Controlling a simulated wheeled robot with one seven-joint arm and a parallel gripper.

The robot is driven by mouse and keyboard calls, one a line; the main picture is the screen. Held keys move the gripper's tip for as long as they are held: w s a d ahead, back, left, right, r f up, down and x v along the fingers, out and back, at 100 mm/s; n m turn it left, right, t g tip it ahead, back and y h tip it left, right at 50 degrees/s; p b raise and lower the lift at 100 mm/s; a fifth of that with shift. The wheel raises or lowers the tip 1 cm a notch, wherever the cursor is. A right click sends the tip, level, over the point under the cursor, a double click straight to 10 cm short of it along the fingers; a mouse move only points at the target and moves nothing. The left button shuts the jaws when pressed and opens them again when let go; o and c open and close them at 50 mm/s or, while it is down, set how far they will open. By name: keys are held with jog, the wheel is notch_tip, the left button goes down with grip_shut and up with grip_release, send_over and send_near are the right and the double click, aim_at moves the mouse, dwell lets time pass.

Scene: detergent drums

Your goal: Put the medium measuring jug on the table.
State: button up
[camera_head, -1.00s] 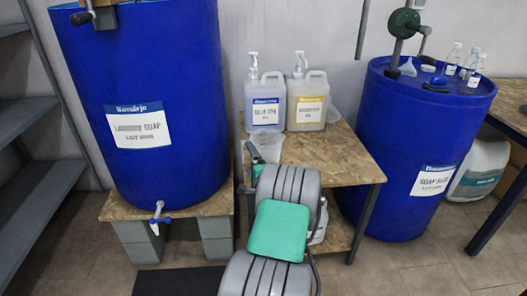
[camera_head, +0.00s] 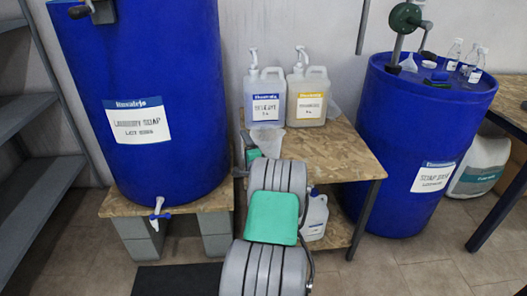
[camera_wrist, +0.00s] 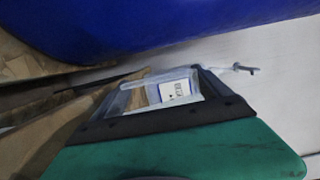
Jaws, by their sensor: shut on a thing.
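A clear measuring jug (camera_head: 270,143) is at the left end of the wooden table (camera_head: 335,155), in front of the two pump bottles. My gripper (camera_head: 252,150) is shut on it, its green and black parts at the jug's left side. In the wrist view the see-through jug (camera_wrist: 160,93) lies against the black fingertip edge, with a label visible through it. My arm hides the table's front left part, so I cannot tell whether the jug touches the tabletop.
Two pump bottles, one bluish (camera_head: 265,97) and one yellowish (camera_head: 307,96), stand at the table's back left. The table's right half is clear. Blue drums stand left (camera_head: 145,60) and right (camera_head: 420,140). A white container (camera_head: 314,215) stands on the lower shelf.

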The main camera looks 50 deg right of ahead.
jog(key=c, duration=0.7)
